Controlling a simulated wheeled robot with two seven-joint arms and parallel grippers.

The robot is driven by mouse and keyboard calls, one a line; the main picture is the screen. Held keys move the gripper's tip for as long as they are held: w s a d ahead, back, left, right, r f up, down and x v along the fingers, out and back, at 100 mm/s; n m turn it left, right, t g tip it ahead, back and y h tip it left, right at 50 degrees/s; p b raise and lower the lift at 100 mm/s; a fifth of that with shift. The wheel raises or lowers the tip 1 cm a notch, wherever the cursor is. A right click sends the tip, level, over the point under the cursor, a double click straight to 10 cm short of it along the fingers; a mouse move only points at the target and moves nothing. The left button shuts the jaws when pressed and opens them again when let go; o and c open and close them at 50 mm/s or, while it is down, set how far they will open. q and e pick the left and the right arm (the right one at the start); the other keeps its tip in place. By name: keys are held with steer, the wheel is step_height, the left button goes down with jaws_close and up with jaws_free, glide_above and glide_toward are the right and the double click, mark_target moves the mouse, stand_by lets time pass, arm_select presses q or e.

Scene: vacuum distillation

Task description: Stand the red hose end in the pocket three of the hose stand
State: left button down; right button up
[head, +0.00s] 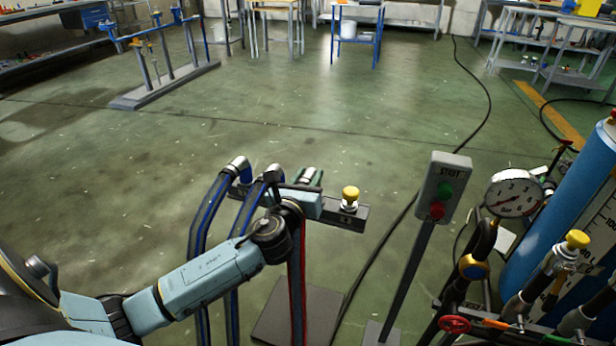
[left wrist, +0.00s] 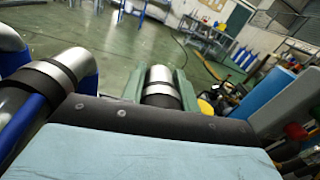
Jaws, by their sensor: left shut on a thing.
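My left gripper (head: 308,178) comes in from the left and is shut on the red hose end, a silver fitting that shows between its green fingers in the left wrist view (left wrist: 160,78). The red-striped dark hose (head: 298,270) hangs below the gripper. The hose stand (head: 350,217) is a dark bar behind and under the gripper. The gripper hides its middle, so I cannot tell whether the held end is inside pocket three or above it. My right gripper is not in view.
Two blue-striped hoses with silver ends (head: 236,165) bend over the stand left of the gripper. A yellow-topped fitting (head: 350,195) stands at its right end. Further right are a start button post (head: 440,190), a pressure gauge (head: 513,193) and a blue cylinder (head: 570,215). Open floor lies behind.

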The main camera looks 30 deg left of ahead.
arm_select(q)
steer(key=shift+f+b, duration=0.35)
steer(key=shift+f, duration=0.15)
steer(key=c, duration=1)
jaws_free()
steer(key=shift+o, duration=0.2)
steer(key=shift+f, duration=0.1)
steer(key=p+v, duration=0.2)
steer(key=v, duration=1.1)
steer(key=shift+s+p, duration=0.2)
steer(key=shift+p, duration=0.15)
steer(key=shift+d, duration=0.1)
